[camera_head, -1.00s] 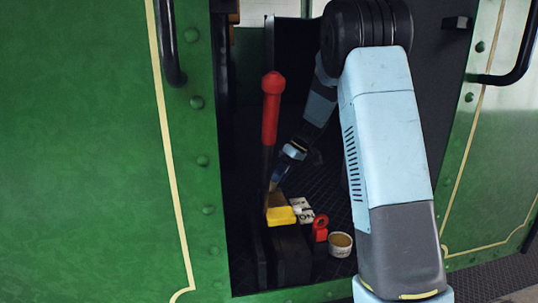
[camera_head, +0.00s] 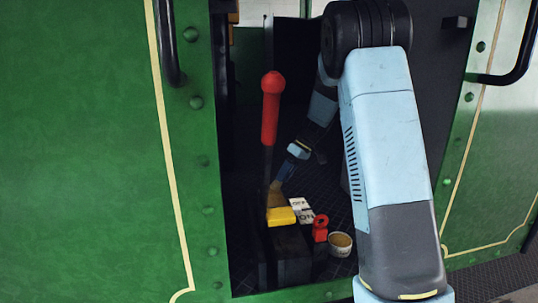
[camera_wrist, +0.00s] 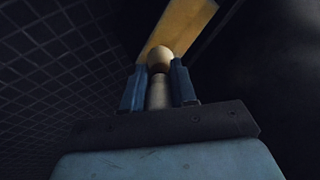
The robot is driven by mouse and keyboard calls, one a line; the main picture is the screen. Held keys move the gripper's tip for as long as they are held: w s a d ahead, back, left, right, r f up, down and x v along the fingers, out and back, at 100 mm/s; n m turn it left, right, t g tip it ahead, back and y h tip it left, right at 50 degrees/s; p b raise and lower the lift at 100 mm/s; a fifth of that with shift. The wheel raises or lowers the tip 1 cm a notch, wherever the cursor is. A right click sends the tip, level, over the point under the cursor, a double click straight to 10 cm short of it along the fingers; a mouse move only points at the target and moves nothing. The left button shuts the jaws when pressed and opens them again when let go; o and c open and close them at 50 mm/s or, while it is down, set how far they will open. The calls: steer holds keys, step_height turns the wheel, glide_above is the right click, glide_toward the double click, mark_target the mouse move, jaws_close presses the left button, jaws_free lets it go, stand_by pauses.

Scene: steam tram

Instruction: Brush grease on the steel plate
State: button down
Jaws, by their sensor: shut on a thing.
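My gripper (camera_head: 282,180) is inside the cab doorway, pointing down and to the left. In the wrist view its two blue fingers (camera_wrist: 159,85) are shut on a pale round handle, which I take to be the brush (camera_wrist: 160,60). A broad tan part shows beyond the handle. In the head view the tan end of the brush (camera_head: 275,196) is just above or behind a yellow block (camera_head: 281,216); I cannot tell if they touch. A small open tub (camera_head: 340,242) with brownish-yellow contents, likely grease, stands to the right. I cannot make out the steel plate for certain.
A red-handled lever (camera_head: 270,110) rises just left of my gripper. A dark box (camera_head: 290,262) is below the yellow block. A white printed card (camera_head: 302,208) and a red ringed piece (camera_head: 320,228) lie close by. Green panels (camera_head: 80,150) flank the opening.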

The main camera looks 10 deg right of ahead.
steer(key=shift+a, duration=2.65)
steer(key=shift+a+r, duration=0.15)
step_height(320, 180, up, 2)
steer(key=shift+s+r, duration=0.1)
steer(key=shift+r, duration=2.75)
